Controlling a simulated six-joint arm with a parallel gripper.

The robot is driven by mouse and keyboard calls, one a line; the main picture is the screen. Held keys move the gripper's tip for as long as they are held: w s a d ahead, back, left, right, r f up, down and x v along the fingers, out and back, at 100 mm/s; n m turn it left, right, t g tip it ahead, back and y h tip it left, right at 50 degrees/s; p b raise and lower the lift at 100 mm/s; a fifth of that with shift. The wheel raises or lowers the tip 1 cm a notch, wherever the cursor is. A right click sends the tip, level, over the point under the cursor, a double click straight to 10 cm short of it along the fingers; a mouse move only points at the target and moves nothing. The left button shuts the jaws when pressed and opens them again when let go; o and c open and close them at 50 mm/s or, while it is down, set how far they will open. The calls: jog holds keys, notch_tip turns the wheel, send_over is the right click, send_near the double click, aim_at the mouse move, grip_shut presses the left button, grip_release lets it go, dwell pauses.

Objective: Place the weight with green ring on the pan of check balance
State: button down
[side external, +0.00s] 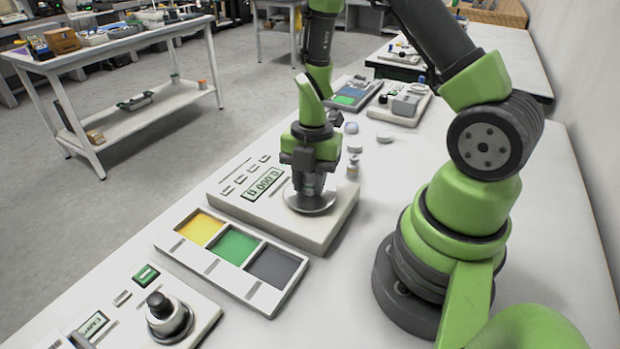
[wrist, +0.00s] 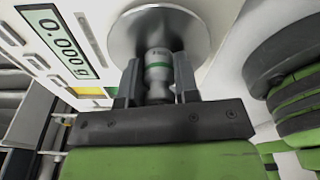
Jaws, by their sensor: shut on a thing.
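I cannot tell whether the weight touches the pan.
A tray (side external: 212,268) with yellow, green and grey compartments lies beside the balance. A second device (side external: 197,335) with a dark-knobbed object on it stands at the front left. Small weights (side external: 353,168) and round pieces (side external: 385,138) stand behind the balance. Another instrument (side external: 398,105) is farther back.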

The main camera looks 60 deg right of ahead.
jog(key=c, duration=0.9)
grip_release()
jog(key=shift+o, duration=0.2)
jog(key=r, duration=0.3)
jog(key=d+r, duration=0.1)
jog(key=r, duration=0.7)
jog(key=shift+w+d+r, duration=0.15)
jog(key=s+a+r+m+t, duration=0.3)
jog(key=r+m, duration=0.4)
jog(key=m, duration=0.5)
jog(key=s+a+r+m+t, duration=0.4)
jog(key=s+a+r+m, duration=0.2)
jog(key=m, duration=0.6)
jog(key=shift+s+r+m+y, duration=0.3)
jog(key=shift+s+r, duration=0.2)
